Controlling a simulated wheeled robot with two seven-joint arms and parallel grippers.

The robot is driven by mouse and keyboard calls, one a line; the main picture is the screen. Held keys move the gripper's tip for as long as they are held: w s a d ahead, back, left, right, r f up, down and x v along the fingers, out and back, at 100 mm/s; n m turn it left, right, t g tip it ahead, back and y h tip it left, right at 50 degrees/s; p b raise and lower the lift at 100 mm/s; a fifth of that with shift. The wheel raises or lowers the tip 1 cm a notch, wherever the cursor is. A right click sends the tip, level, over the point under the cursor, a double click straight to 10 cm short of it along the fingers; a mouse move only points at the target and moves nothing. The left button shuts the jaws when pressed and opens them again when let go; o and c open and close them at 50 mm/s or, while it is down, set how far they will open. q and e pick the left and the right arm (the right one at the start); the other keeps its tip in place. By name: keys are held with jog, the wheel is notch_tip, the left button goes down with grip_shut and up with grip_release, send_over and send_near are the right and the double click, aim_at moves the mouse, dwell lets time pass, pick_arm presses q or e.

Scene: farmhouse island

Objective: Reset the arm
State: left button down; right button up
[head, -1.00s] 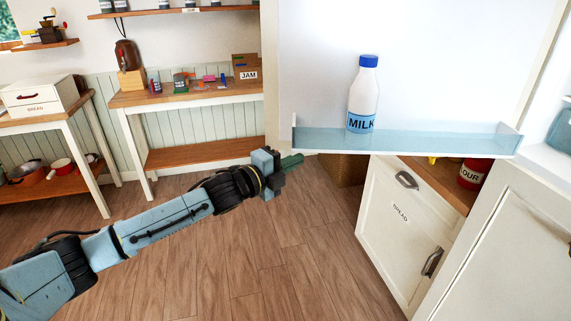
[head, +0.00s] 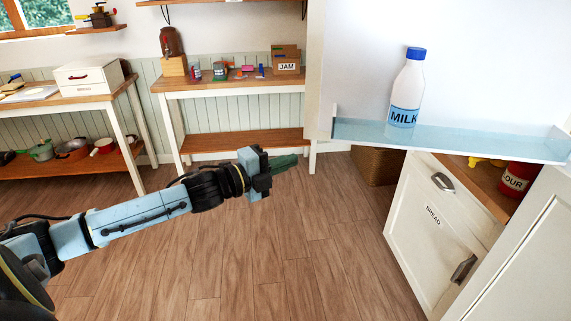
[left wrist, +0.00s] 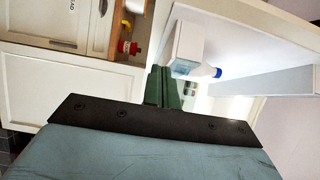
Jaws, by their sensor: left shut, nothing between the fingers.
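My left arm reaches in from the left in the head view. Its gripper (head: 285,162) is shut and empty, held in the air over the wooden floor, left of the open fridge door. In the left wrist view the green fingers (left wrist: 163,88) are together with nothing between them. My right gripper is in neither view.
A milk bottle (head: 407,92) stands in the clear shelf (head: 460,138) of the open door (head: 345,60). A white cabinet (head: 425,225) and a red flour tin (head: 515,179) are at right. A workbench (head: 225,84) stands behind. Floor (head: 270,260) is clear.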

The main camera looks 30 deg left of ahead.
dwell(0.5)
pick_arm(q)
jog(key=s+a+f+n+g+y+b, duration=0.1)
jog(key=s+a+f+n+y, duration=0.2)
jog(key=f, duration=0.8)
jog(key=a+f+n+g+y+b, duration=0.1)
jog(key=a+f+n+g+y, duration=0.2)
jog(key=f, duration=0.8)
jog(key=s+a+f+n+y+b, duration=0.1)
jog(key=s+a+f+n, duration=0.3)
jog(key=f, duration=0.6)
jog(key=s+d+f+n+g+y+b, duration=0.1)
jog(key=s+d+f+n+g, duration=0.15)
jog(key=s+f, duration=0.6)
jog(key=s+d+f+n+g, duration=0.25)
jog(key=s+f, duration=0.25)
jog(key=f, duration=0.7)
jog(key=s+d+f+n+g, duration=0.1)
jog(key=s+d+f, duration=0.3)
jog(key=s, duration=0.5)
jog(key=s+d+f+n+g+b, duration=0.1)
jog(key=s+d+f+n+g, duration=0.1)
jog(key=s, duration=0.7)
jog(key=s+d+f+n+g+b, duration=0.1)
jog(key=s+d+f+n+g, duration=0.1)
jog(key=s+d+f, duration=0.5)
jog(key=shift+s+f+g+h, duration=0.3)
jog(key=shift+s+f+g, duration=0.4)
jog(key=shift+s, duration=0.5)
